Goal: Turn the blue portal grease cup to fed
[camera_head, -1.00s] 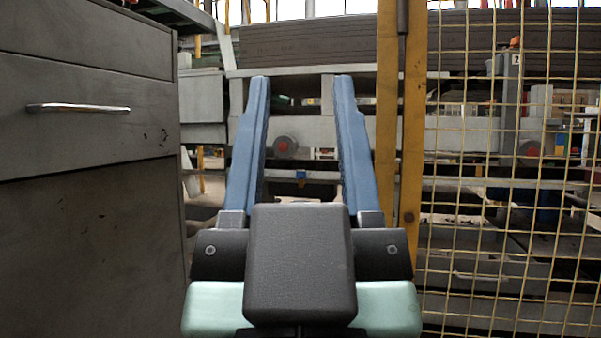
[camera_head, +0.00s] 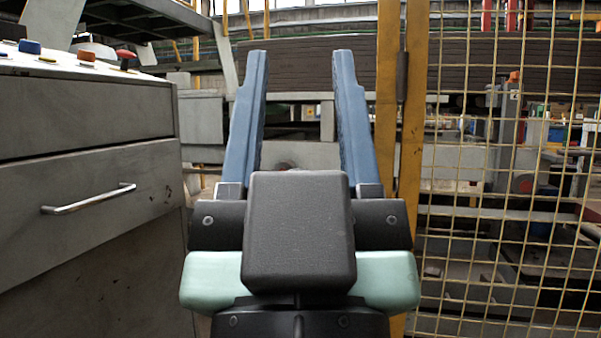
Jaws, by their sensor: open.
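My gripper (camera_head: 301,62) is open and empty in the middle of the head view, its two blue fingers pointing up and away. I cannot make out a blue portal grease cup for certain. A small blue knob-like piece (camera_head: 29,46) stands on the top of the grey cabinet at the far left, well apart from my gripper. I cannot tell whether it is a grease cup. My gripper's body hides part of the scene behind it.
The grey drawer cabinet (camera_head: 90,115) fills the left side, with a red-topped button (camera_head: 126,55) on it. A yellow post (camera_head: 411,110) and yellow wire mesh (camera_head: 510,240) stand at the right. Stacked dark boards (camera_head: 310,68) lie behind.

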